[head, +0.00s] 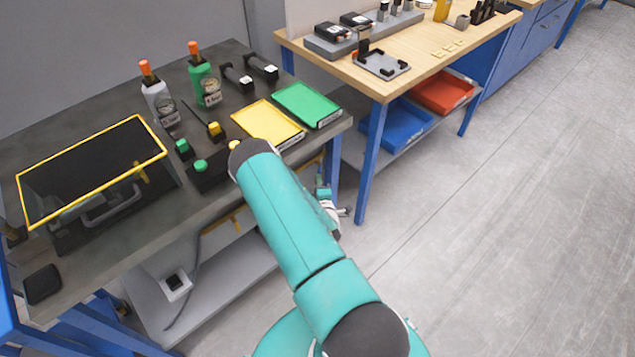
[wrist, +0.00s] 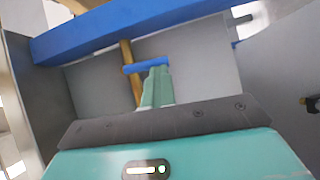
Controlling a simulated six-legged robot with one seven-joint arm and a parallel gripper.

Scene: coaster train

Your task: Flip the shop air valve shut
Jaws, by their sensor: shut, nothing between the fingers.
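In the wrist view a brass-yellow pipe (wrist: 127,52) runs down below a blue beam. A short blue lever (wrist: 146,66), which looks like the air valve's handle, lies across the pipe and points to the right. My gripper (wrist: 157,72) is shut and empty, with its pale green fingertips right at the lever. I cannot tell whether they touch it. In the head view my gripper is mostly hidden behind my teal arm, beside the dark bench's right end. The valve cannot be made out there.
The dark bench (head: 60,125) holds a yellow-framed case (head: 95,170), two bottles with orange tops, a yellow tray (head: 268,124) and a green tray (head: 308,104). A wooden bench (head: 440,75) stands behind to the right. Grey floor on the right is clear.

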